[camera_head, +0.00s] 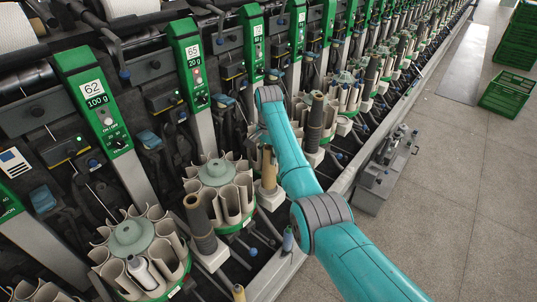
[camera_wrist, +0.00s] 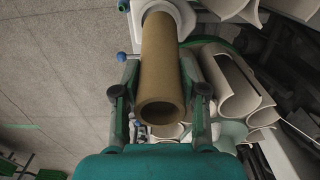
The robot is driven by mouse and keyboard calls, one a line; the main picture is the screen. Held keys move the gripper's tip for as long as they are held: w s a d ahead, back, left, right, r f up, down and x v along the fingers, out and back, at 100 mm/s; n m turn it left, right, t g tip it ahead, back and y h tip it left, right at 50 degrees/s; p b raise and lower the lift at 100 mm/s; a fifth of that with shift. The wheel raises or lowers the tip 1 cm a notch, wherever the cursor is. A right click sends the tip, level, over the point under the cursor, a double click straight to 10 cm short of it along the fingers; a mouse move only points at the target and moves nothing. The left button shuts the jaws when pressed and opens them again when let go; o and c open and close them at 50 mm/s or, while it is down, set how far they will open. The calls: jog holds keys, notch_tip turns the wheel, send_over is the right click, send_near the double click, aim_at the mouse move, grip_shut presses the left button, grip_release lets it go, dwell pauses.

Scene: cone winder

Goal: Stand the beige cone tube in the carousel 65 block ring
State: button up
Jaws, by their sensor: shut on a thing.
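The beige cone tube (camera_wrist: 162,65) is between the two fingers of my gripper (camera_wrist: 160,78) in the wrist view, with its open near end facing the camera. Its far end meets a pale ring (camera_wrist: 182,14); I cannot tell how deep it sits. In the head view the tube (camera_head: 268,168) is upright over a white block (camera_head: 270,198) on the right side of carousel 65 (camera_head: 217,173). My teal arm reaches over it and hides most of the gripper there. Carousel 65 has a green base and pale curved pockets, below the panel marked 65 (camera_head: 193,50).
A brown tube (camera_head: 200,222) stands on a block between carousels 62 (camera_head: 132,238) and 65. A dark tube (camera_head: 316,122) stands behind my arm. Carousel pockets (camera_wrist: 234,82) are close right of my gripper. The floor (camera_head: 440,200) to the right is mostly clear.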

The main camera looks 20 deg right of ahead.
jog(key=shift+f, duration=1.6)
jog(key=o, duration=1.1)
jog(key=shift+o, duration=0.2)
notch_tip(320, 180, up, 12)
